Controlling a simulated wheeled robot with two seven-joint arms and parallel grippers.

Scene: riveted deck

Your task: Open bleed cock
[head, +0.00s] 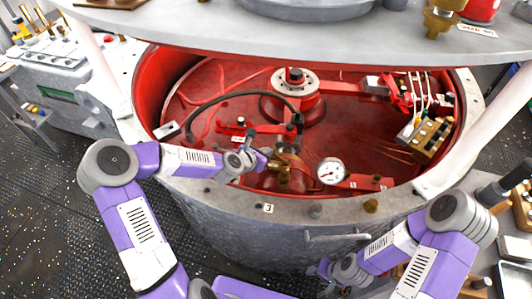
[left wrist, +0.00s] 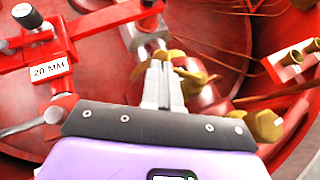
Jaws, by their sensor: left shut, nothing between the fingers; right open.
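A brass fitting (head: 284,176), which looks like the bleed cock, sits near the front of the open red drum. My left gripper (head: 273,164) is at this fitting, its fingers shut with nothing between them. In the left wrist view the shut fingertips (left wrist: 161,68) are beside a brass part (left wrist: 192,72); I cannot tell whether they touch. The cock's handle is not clear, partly hidden by the hand. My right gripper (head: 323,269) is low outside the drum's front wall, open, though its fingers are hard to make out.
A dial gauge (head: 332,171) stands right of the fitting. A black hose (head: 225,97) arches behind it. A red lever (head: 232,127) is to the left. The drum's grey rim (head: 225,196) runs in front, and a round grey plate (head: 330,34) overhangs the back.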

